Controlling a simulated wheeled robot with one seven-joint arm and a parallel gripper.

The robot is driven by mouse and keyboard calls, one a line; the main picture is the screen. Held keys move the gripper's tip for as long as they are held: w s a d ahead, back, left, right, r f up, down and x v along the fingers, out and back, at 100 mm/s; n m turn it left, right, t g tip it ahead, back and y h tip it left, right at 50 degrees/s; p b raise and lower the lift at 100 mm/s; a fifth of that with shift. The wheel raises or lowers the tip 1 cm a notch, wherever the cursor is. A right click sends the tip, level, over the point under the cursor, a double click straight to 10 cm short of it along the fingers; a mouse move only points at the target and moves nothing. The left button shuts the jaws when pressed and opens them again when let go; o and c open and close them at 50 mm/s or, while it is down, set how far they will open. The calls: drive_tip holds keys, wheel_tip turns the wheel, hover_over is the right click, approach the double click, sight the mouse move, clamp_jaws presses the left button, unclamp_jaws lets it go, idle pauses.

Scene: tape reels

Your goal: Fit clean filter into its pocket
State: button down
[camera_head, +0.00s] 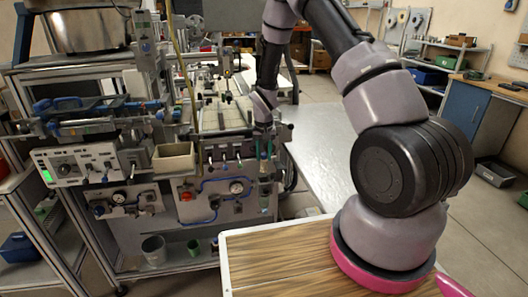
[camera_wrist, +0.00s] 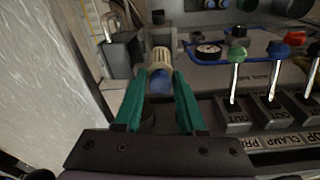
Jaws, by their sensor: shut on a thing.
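My gripper (camera_head: 264,149) points down at the front of the machine. In the wrist view, its two teal fingers (camera_wrist: 162,88) are shut on the filter, a small cylinder with a cream ribbed body (camera_wrist: 160,56) and a blue end (camera_wrist: 160,80). The blue end faces the camera, between the fingers; the ribbed body extends beyond the fingertips. In the head view the filter is too small to make out clearly. I cannot tell which opening is the filter's pocket, or whether the filter touches anything.
A round gauge (camera_wrist: 208,50) and levers with green (camera_wrist: 237,55), blue (camera_wrist: 279,50) and red knobs stand to the right of the filter. A dark box (camera_wrist: 121,52) is to its left. In the head view, a beige bin (camera_head: 174,158) and a bare metal table (camera_head: 325,160) flank the gripper.

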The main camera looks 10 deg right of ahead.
sight(264, 171)
drive_tip(key=shift+f, duration=4)
drive_tip(key=shift+c, duration=2.1)
unclamp_jaws()
drive_tip(key=r, duration=0.3)
drive_tip(key=s+r, duration=0.1)
drive_tip(key=r, duration=0.6)
drive_tip(key=shift+s+a+r, duration=0.15)
drive_tip(key=shift+a+r, duration=0.05)
drive_tip(key=shift+r, duration=0.15)
drive_tip(key=shift+r, duration=0.1)
